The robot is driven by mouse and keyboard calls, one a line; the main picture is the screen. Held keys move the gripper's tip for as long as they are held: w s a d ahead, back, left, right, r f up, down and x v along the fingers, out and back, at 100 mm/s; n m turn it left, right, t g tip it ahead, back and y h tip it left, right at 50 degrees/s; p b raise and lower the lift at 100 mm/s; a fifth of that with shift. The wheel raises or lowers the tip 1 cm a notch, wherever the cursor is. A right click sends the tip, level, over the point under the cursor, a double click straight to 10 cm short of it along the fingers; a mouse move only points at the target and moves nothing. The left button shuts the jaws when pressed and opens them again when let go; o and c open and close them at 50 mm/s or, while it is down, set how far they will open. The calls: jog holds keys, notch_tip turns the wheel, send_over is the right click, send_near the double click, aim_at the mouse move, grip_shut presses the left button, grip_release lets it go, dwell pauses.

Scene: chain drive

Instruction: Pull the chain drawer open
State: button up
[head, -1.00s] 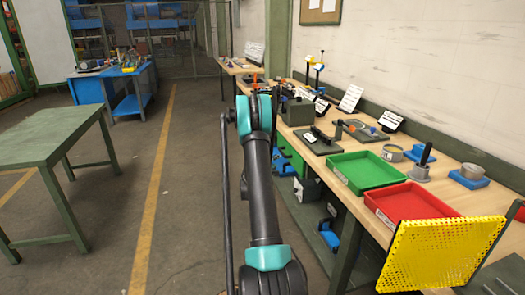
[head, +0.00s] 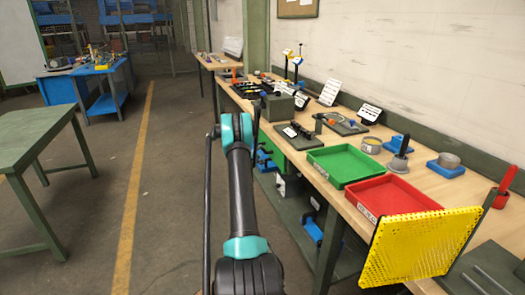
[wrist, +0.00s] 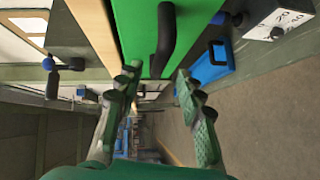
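The chain drawer is taken to be the green drawer (head: 287,149) under the bench top in the head view, partly hidden by my arm. In the wrist view its green front (wrist: 135,30) fills the top middle, with a dark bar handle (wrist: 166,38) running along it. My gripper (wrist: 158,82) is open and empty in the wrist view. Its two fingers are spread below the handle's lower end, and the handle lines up between them. I cannot tell the exact gap between fingertips and handle. In the head view I cannot make out the gripper clearly.
The workbench (head: 318,187) carries a green tray (head: 343,165), a red tray (head: 392,196) and several fixtures. A yellow perforated panel (head: 420,247) stands at its near end. Floor left of my arm is clear.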

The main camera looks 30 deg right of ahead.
aim_at(263, 149)
jog(key=x, duration=0.6)
grip_shut()
dwell(0.4)
